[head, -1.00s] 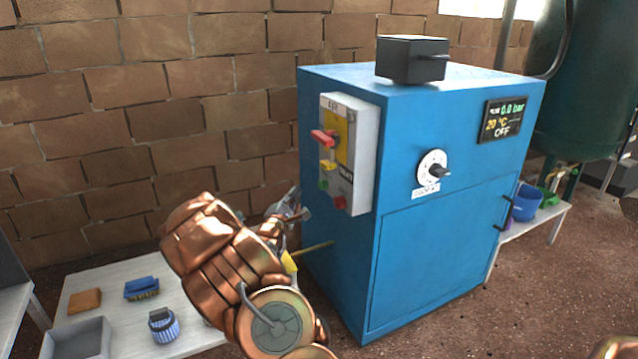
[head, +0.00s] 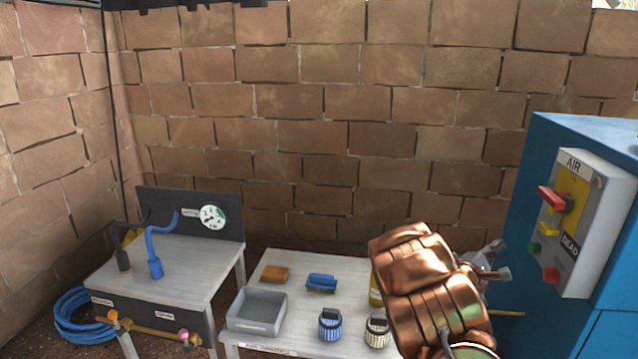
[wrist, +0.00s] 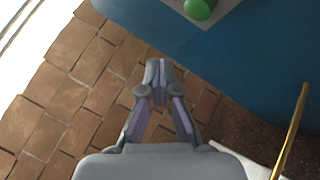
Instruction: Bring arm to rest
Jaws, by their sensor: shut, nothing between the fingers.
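My copper-coloured arm shows at the lower right of the head view, in front of the blue cabinet (head: 545,190). My gripper (head: 503,274) is partly hidden behind the arm in the head view, near the cabinet's left side. In the wrist view my gripper (wrist: 158,64) has its fingertips together with nothing between them. The brick wall and the cabinet's blue side (wrist: 230,70) lie beyond it. The gripper touches nothing that I can see.
A control box (head: 575,225) with a red lever and buttons sits on the cabinet. A white table (head: 265,347) holds a grey tray (head: 257,312), an orange block (head: 274,273), a blue brush (head: 321,283) and knobbed containers. A gauge bench (head: 170,265) stands left. A thin yellow rod (wrist: 291,130) is near the gripper.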

